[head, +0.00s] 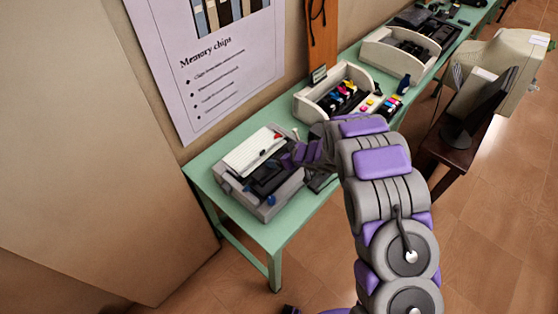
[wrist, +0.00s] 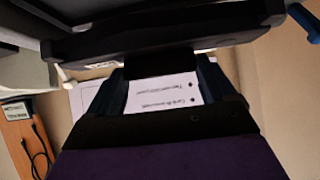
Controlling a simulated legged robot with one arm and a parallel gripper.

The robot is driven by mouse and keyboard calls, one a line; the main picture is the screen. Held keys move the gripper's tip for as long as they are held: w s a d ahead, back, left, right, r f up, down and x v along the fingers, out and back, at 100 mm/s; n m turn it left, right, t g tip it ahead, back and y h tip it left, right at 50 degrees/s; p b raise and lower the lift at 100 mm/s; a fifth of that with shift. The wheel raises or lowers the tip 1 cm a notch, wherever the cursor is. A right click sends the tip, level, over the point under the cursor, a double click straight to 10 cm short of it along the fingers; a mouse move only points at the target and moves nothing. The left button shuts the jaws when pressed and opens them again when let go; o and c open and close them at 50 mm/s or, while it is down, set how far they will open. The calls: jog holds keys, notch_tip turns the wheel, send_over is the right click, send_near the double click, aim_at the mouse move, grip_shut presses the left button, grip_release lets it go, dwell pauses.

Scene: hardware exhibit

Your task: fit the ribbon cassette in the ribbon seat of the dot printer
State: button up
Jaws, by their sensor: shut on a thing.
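The dot printer (head: 262,209) is a grey box with a raised white lid (head: 253,150), on the near end of the green bench. Its open middle is dark. My gripper (head: 287,160) reaches over it from the right. In the wrist view, my gripper (wrist: 160,82) has its two dark blue fingers shut on a black tab of the ribbon cassette (wrist: 95,44), a long dark body spanning the top of the picture. In the head view, the cassette merges with the dark printer opening. I cannot tell whether it touches the seat, which is hidden.
The green bench (head: 228,220) runs along the wall to the upper right. A white tray of ink cartridges (head: 308,109) and another bin (head: 378,56) stand farther along it. A dark table (head: 450,160) with a monitor stands at right. A memory chips poster (head: 215,75) hangs behind.

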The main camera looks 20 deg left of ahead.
jog(key=shift+w+a, duration=0.15)
jog(key=shift+w, duration=0.05)
notch_tip(320, 180, down, 4)
jog(key=shift+r+b, duration=0.1)
jog(key=shift+b, duration=0.3)
jog(key=shift+r, duration=0.1)
jog(key=o, duration=1)
